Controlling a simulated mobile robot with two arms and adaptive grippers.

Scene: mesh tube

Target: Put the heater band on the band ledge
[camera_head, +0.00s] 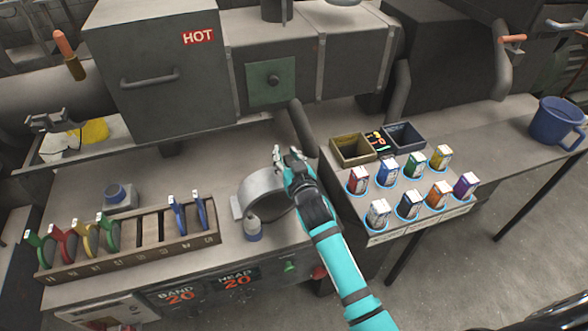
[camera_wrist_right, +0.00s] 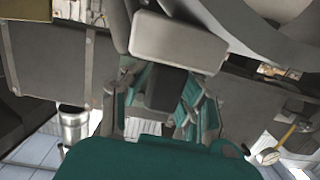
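The heater band appears to be the grey curved band (camera_head: 262,188) in the middle of the bench, with a flat lug at its left end. A grey curved piece with a block-like end (camera_wrist_right: 178,42), probably the same band, fills the top of the right wrist view. My right gripper (camera_head: 287,152) is at the band's upper right, with its fingertips a little apart. In the right wrist view the block lies right at the fingers, and I cannot tell whether they grip it. My left gripper is not in view. I cannot make out which surface is the band ledge.
A rack (camera_head: 130,262) with coloured handled pieces is at the left. Coloured boxes (camera_head: 410,204) and open bins (camera_head: 353,149) are at the right. The machine housing marked HOT (camera_head: 150,80) rises behind.

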